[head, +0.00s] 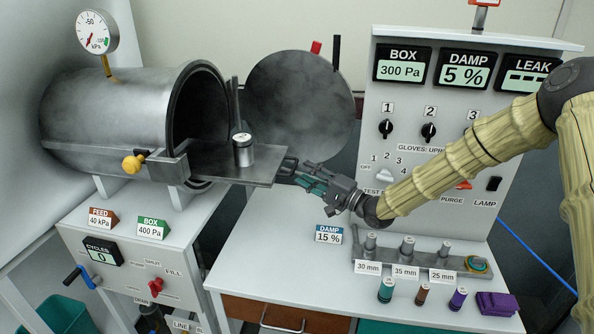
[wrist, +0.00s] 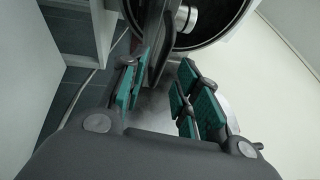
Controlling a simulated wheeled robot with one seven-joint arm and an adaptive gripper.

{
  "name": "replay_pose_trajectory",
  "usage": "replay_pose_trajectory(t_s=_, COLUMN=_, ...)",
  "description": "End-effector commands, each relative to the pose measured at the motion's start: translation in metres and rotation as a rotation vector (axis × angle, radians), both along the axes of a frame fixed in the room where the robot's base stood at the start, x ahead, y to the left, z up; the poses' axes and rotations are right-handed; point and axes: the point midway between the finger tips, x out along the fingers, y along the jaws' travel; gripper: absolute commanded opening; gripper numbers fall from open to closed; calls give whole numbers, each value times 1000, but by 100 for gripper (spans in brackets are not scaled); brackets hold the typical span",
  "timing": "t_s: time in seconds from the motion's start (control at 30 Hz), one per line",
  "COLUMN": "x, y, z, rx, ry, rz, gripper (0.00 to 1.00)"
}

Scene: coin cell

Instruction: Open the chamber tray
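The chamber (head: 110,110) is a grey metal cylinder lying on its side, its round mouth open to the right. The flat metal chamber tray (head: 215,168) sticks well out of the mouth, with a metal canister (head: 243,152) standing on it. A dark handle (head: 288,165) is at the tray's right end. My gripper (head: 306,176) is just right of this handle, pointing left at it. In the wrist view my gripper (wrist: 163,82) has its teal fingers spread wide, with the dark tray end (wrist: 154,45) ahead between them. I see no clear grip on it.
The round chamber door (head: 300,105) stands swung open behind the tray. A control panel (head: 440,170) rises at the right, behind my arm. A rack (head: 420,262) with pegs and small coloured cylinders is at the front right. The white bench below the tray is clear.

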Motion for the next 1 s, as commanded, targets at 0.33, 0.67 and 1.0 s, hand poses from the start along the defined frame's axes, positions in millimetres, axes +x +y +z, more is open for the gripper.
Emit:
replay_pose_trajectory(t_s=0.33, x=-31, y=-47, z=-9, rx=0, ry=0, rz=-2, gripper=32)
replay_pose_trajectory(t_s=0.67, x=-40, y=-59, z=-12, rx=0, ry=0, rz=0, gripper=32)
replay_pose_trajectory(t_s=1.0, x=-40, y=-58, z=-3, rx=-1, ry=-1, rz=1, gripper=32)
